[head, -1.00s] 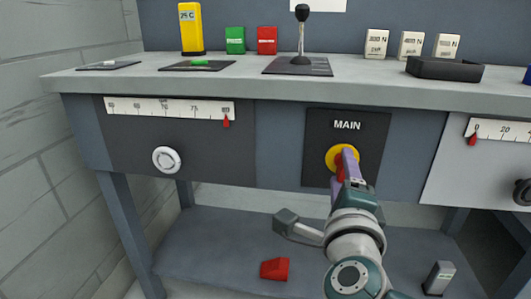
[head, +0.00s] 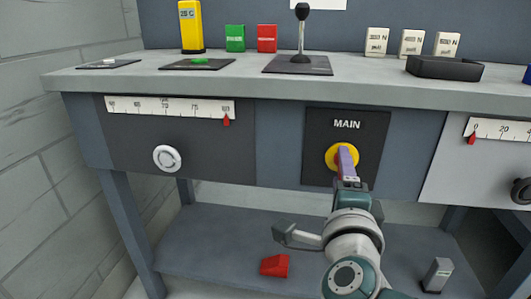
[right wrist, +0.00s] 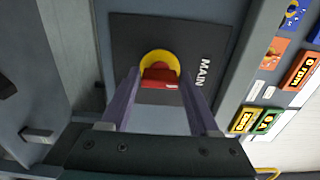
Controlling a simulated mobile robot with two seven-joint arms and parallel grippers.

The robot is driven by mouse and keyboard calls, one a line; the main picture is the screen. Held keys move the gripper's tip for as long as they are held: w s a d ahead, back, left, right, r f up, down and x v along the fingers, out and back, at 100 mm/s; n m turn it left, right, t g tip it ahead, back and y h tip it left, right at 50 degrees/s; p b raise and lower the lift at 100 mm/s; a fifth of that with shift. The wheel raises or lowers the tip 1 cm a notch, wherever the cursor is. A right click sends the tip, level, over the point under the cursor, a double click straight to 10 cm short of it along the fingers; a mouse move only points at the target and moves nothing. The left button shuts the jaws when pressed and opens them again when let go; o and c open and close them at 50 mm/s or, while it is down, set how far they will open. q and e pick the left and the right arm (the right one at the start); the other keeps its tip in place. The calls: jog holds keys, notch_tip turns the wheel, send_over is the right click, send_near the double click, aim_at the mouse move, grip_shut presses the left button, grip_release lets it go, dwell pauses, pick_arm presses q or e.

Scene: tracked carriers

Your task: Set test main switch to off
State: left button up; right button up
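The main switch is a yellow disc (head: 332,155) with a red handle, on a dark panel (head: 370,130) lettered MAIN. In the right wrist view the yellow disc (right wrist: 160,56) and red handle (right wrist: 160,78) show clearly. My right gripper (head: 346,158) is in front of the switch and hides most of the handle in the head view. In the right wrist view its two purple fingers (right wrist: 160,84) are apart, one on each side of the red handle, with a visible gap on both sides. My left gripper is out of view.
The panel is in the front of a grey bench (head: 230,87). A white knob (head: 166,158) and scale are to the left, another scale (head: 505,131) to the right. A black lever (head: 301,35) stands on top. A red block (head: 274,265) lies on the lower shelf.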

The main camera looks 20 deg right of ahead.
jog(key=o, duration=0.4)
jog(key=shift+c, duration=0.2)
jog(key=p+v, duration=0.2)
jog(key=v, duration=0.8)
